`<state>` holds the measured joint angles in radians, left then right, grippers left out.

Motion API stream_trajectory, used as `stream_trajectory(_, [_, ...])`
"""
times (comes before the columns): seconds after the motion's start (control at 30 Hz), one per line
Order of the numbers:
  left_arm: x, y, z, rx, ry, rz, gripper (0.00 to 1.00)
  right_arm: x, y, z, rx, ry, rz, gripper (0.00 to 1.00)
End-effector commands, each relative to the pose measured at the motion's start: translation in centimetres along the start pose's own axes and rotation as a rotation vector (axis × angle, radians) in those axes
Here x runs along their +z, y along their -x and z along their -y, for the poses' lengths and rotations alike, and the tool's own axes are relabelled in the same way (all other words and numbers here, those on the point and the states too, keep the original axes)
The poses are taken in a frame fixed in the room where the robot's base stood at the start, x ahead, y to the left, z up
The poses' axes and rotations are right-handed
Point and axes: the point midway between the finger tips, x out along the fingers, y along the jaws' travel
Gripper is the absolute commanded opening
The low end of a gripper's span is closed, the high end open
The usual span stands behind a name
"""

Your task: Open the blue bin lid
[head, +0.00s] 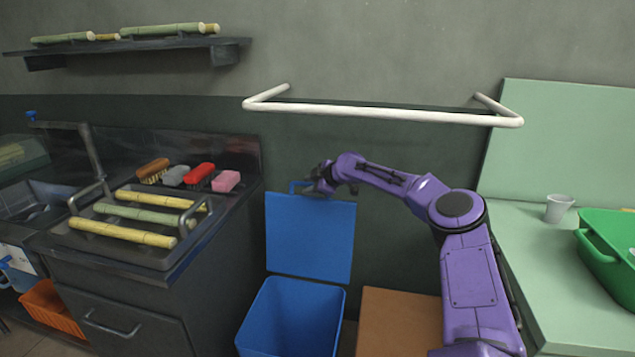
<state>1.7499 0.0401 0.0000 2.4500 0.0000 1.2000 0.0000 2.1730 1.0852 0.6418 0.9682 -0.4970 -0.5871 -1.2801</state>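The blue bin (290,318) stands on the floor between the sink counter and a brown box. Its blue lid (310,236) is raised upright behind the bin's opening, against the dark wall. My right gripper (312,187) is at the lid's top edge, beside or on the handle. The fingers are small and dark here, so I cannot tell whether they are closed on it. My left gripper is not in view.
A white wall rail (380,112) runs above my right arm. The sink counter (190,255) with sugarcane pieces and brushes stands left. A brown box (400,322) is right of the bin. A green counter (570,285) with a cup (558,208) and green basket (610,250) stands right.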

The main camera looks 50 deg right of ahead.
Motion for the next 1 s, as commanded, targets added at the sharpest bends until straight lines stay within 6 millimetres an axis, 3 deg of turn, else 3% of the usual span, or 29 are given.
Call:
stream_trajectory(0.4, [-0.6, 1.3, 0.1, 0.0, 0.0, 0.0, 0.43, -0.3, 6.6, -0.3, 0.004, 0.0, -0.007, 0.41])
stream_trajectory(0.6, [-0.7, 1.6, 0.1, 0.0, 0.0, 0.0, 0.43, -0.2, 8.9, -0.2, 0.006, 0.0, -0.006, 0.41])
stream_trajectory(1.0, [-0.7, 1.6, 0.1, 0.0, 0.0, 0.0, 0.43, -0.2, 9.9, 0.0, 0.002, 0.001, -0.004, 0.41])
